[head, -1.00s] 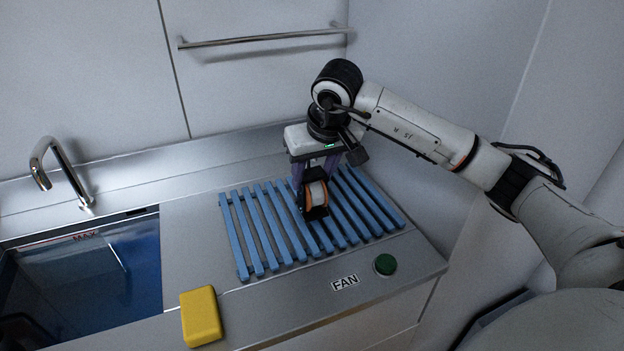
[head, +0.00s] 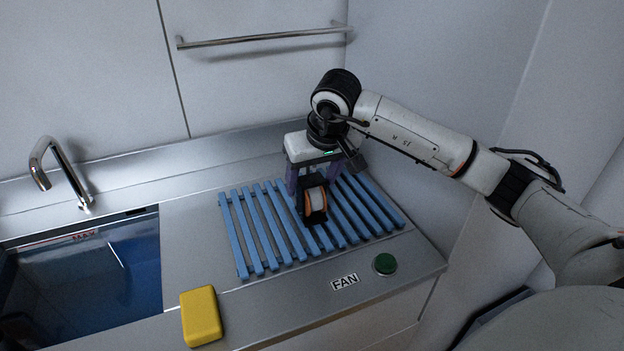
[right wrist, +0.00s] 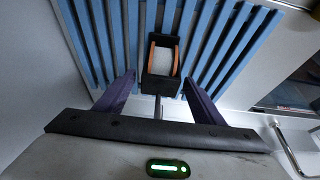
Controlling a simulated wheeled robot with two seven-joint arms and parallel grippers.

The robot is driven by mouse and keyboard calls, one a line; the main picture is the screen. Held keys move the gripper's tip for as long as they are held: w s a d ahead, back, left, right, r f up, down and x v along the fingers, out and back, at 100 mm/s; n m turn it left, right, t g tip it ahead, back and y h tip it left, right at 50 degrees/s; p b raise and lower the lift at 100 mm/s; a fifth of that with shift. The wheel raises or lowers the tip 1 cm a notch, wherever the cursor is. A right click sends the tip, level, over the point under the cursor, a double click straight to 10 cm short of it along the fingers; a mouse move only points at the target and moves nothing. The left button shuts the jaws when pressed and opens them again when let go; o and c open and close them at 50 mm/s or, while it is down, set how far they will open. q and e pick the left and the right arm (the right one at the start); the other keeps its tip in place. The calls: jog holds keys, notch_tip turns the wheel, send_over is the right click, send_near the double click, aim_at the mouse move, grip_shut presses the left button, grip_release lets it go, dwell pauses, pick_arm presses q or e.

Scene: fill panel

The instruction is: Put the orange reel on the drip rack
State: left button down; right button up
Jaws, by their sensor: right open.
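The orange reel (head: 315,200) has orange rims, a white middle and a black holder around it. It rests on the blue slatted drip rack (head: 244,232), near the rack's middle. It also shows in the right wrist view (right wrist: 162,58), lying over the slats (right wrist: 101,40). My right gripper (head: 312,192) is above and just behind the reel. Its purple fingers are spread, and in the right wrist view the gripper (right wrist: 158,84) has a gap on each side of the reel and holds nothing. My left gripper is not in view.
A yellow sponge-like block (head: 201,316) lies at the counter's front edge. A green button (head: 385,264) beside a FAN label (head: 345,282) is at front right. A sink (head: 85,270) with a tap (head: 62,172) is at left. Walls stand behind and to the right.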

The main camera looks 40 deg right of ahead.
jog(key=v, duration=1.2)
jog(key=shift+s, duration=0.1)
